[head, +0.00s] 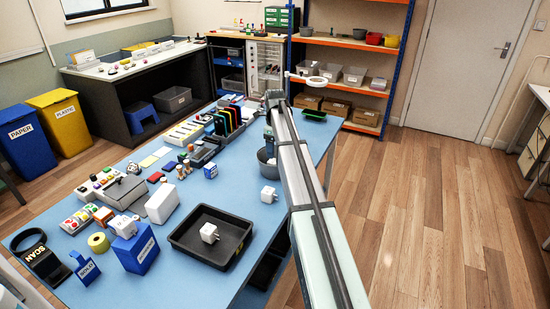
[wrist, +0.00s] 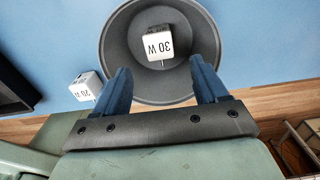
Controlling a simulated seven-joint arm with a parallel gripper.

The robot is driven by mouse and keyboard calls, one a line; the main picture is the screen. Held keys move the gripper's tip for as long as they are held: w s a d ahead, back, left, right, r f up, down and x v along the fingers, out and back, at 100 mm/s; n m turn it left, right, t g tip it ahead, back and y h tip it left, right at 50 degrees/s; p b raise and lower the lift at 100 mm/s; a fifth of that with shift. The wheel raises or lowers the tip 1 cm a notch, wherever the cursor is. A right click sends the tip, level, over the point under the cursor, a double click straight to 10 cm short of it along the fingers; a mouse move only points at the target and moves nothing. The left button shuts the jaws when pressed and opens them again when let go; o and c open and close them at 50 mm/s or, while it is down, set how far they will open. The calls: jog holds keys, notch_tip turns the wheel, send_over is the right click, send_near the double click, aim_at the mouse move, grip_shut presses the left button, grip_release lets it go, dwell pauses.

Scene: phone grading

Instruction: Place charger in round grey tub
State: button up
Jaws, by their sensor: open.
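The round grey tub (wrist: 118,50) is below my gripper in the wrist view; it also shows beside my arm in the head view (head: 264,155). A white charger marked 30 W (wrist: 160,44) lies inside the tub, apart from my fingers. My gripper (wrist: 163,72) is open and empty, its two blue fingers spread over the tub's near part. A second white charger marked 20 W (wrist: 86,87) sits on the blue table outside the tub; a white charger stands there in the head view (head: 268,194). My arm hides part of the tub in the head view.
A black tray (head: 185,241) holding another white charger (head: 209,233) is near the table's front edge. A blue box (head: 135,250), a grey-white box (head: 162,204) and several small items crowd the left. Blue table (head: 245,212) is bare around the standing charger.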

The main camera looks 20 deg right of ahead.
aim_at(275, 161)
jog(key=shift+r, duration=2)
